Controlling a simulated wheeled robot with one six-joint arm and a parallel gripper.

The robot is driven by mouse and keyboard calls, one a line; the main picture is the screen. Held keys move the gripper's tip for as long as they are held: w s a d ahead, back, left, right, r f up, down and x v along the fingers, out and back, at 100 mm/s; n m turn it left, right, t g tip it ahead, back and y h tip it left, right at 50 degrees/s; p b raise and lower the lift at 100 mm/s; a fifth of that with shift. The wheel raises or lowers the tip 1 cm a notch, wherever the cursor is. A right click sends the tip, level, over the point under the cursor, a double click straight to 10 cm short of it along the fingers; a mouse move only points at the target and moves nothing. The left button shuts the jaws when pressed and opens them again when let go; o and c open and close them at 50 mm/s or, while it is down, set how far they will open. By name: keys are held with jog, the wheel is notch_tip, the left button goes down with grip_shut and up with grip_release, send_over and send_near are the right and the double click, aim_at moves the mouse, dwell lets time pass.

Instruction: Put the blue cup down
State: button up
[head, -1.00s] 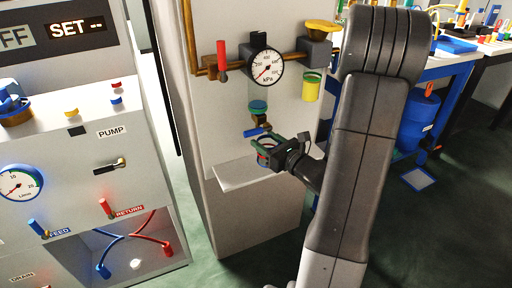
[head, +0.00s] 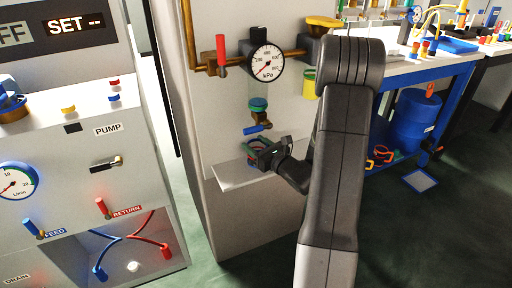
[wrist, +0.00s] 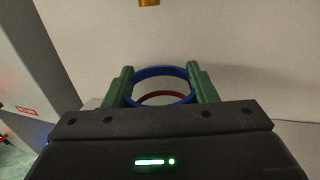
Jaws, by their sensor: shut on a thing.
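The blue cup shows in the wrist view as a round blue rim (wrist: 160,71) with a dark red ring inside it. My gripper (wrist: 163,88) has its two green fingers closed on opposite sides of the rim. In the head view my gripper (head: 259,151) holds the cup just over the white shelf (head: 235,178), below the blue-handled tap (head: 258,125). The gripper hides most of the cup there. I cannot tell whether its base touches the shelf.
A pressure gauge (head: 266,63) and copper pipe with a red handle (head: 221,55) are above. A yellow container (head: 309,84) hangs at right, partly behind my arm. The shelf's left part is bare. The pump panel (head: 70,160) stands at left.

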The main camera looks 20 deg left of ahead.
jog(key=shift+r, duration=0.1)
jog(key=o, duration=1.1)
jog(key=shift+f, duration=0.2)
jog(key=shift+r, duration=0.1)
jog(key=shift+r, duration=0.2)
jog(key=v, duration=1.2)
jog(key=shift+f+p, duration=0.15)
jog(key=shift+p, duration=0.3)
